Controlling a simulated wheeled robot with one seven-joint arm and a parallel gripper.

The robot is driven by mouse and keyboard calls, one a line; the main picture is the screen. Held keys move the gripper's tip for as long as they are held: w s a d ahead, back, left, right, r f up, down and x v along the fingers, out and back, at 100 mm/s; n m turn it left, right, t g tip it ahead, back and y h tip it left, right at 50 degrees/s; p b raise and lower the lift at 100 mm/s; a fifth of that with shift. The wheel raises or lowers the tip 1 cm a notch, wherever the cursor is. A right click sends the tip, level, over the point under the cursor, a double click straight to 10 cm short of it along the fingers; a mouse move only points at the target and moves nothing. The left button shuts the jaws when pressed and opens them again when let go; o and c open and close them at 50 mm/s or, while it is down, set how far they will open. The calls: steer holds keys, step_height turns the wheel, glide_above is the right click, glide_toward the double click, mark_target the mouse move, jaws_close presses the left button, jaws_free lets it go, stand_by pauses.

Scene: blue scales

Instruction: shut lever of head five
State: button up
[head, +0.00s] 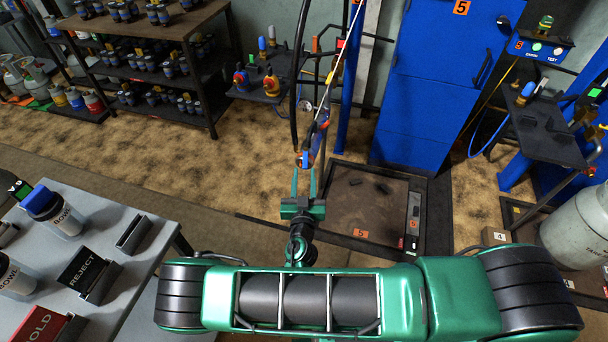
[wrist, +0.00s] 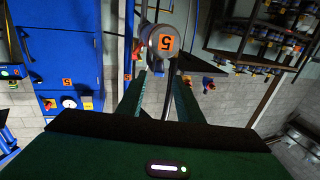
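Head five hangs on its hose in the middle of the head view (head: 316,140), a small dark fitting with blue and orange parts. In the wrist view it is a grey round body with an orange 5 label (wrist: 166,43), just beyond my fingertips. A dark slim part (wrist: 172,85) shows between and beyond my fingers; I cannot tell whether it is the lever, nor the lever's position. My gripper (head: 305,172) is just below the head in the head view. Its two green fingers, also in the wrist view (wrist: 160,80), stand apart with nothing visibly clamped.
Scale five's brown platform (head: 350,208) lies on the floor below, empty of cylinders. A blue cabinet (head: 432,85) stands behind it. A grey table (head: 95,255) with signs is at left. A grey cylinder (head: 578,235) and dark stand (head: 545,135) are at right.

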steer(key=shift+s+f, duration=0.25)
